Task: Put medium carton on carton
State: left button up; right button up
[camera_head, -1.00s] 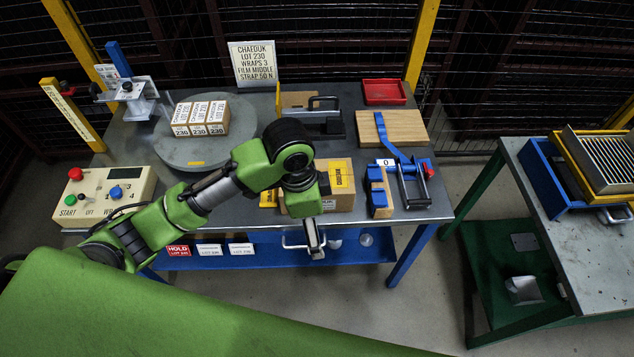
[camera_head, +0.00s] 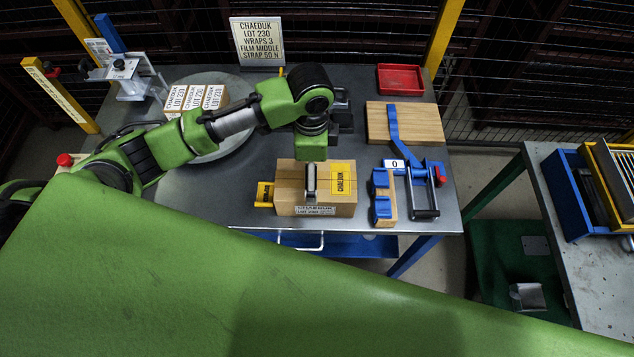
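A brown carton (camera_head: 290,198) with a yellow label sits near the front edge of the table. My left gripper (camera_head: 310,196) points down over the middle of this carton's top; its fingers look narrow from here, and I cannot tell whether they are open or touch the carton. Several smaller cartons (camera_head: 190,102) with white labels stand side by side on the round grey turntable (camera_head: 237,85), partly behind my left arm. I cannot tell from the picture which carton is the medium one. My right gripper is not in view.
A blue strap tool (camera_head: 424,178) and a blue-topped block (camera_head: 383,200) stand right of the carton. A wooden board (camera_head: 430,123) and a red tray (camera_head: 400,79) lie behind. A lot sign (camera_head: 257,40) stands at the back. My green body covers the foreground.

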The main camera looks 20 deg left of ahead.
pick_arm(q)
notch_tip(320, 180, down, 4)
jog(key=shift+w+f, duration=0.1)
jog(key=shift+f, duration=0.15)
jog(key=shift+w+d+f+p, duration=0.15)
jog(key=shift+f+p, duration=0.35)
jog(key=shift+f, duration=0.3)
notch_tip(320, 180, down, 3)
jog(key=shift+w+d+f, duration=0.1)
jog(key=shift+w, duration=0.05)
jog(key=shift+f, duration=0.15)
jog(key=c, duration=1.7)
jog(key=shift+w, duration=0.15)
jog(key=c, duration=0.4)
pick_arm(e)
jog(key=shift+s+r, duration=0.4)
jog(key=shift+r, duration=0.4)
